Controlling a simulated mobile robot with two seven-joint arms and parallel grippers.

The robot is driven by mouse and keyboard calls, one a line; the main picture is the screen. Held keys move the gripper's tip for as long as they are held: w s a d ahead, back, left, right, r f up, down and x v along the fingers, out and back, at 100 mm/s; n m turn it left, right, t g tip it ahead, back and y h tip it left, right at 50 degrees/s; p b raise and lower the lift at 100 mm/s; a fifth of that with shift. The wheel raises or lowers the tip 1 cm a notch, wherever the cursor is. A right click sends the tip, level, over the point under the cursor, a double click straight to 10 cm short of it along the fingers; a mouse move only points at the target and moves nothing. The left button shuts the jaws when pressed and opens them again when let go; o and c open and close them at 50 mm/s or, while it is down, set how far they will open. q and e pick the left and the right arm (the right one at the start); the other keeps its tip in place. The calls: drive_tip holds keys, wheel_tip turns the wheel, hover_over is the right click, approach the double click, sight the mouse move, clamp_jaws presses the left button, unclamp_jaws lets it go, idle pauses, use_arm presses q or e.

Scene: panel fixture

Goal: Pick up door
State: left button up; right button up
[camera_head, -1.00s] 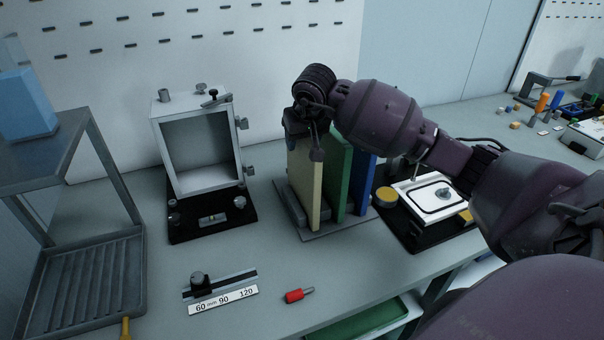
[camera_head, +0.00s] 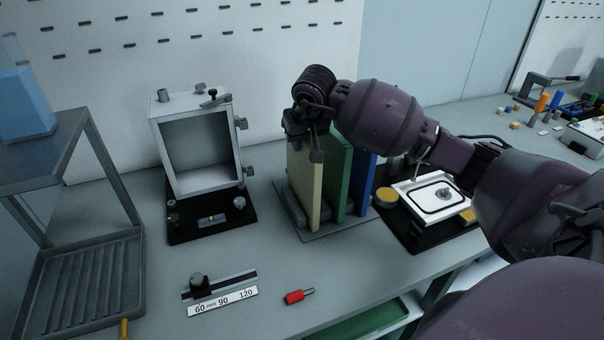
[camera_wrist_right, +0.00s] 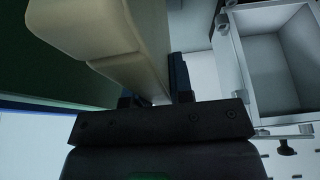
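A cream panel (camera_head: 304,185), which looks like the door, stands upright in a grey rack (camera_head: 322,232) beside a green panel (camera_head: 338,175) and a blue panel (camera_head: 364,185). My right gripper (camera_head: 304,145) is at the top of the cream panel. In the right wrist view the cream panel (camera_wrist_right: 120,45) runs down between the two fingers (camera_wrist_right: 155,98), one on each side. Any gap between fingers and panel is too small to judge. A light grey open-fronted box (camera_head: 199,150) stands on a black base to the left. My left gripper is not in view.
A grey metal stand (camera_head: 90,262) with a blue block is at the left. A scale with a knob (camera_head: 222,292) and a red-handled piece (camera_head: 294,297) lie in front. A white plate fixture (camera_head: 436,195) is right of the rack, under my right arm.

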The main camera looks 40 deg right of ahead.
clamp_jaws()
drive_tip(key=shift+r, duration=0.1)
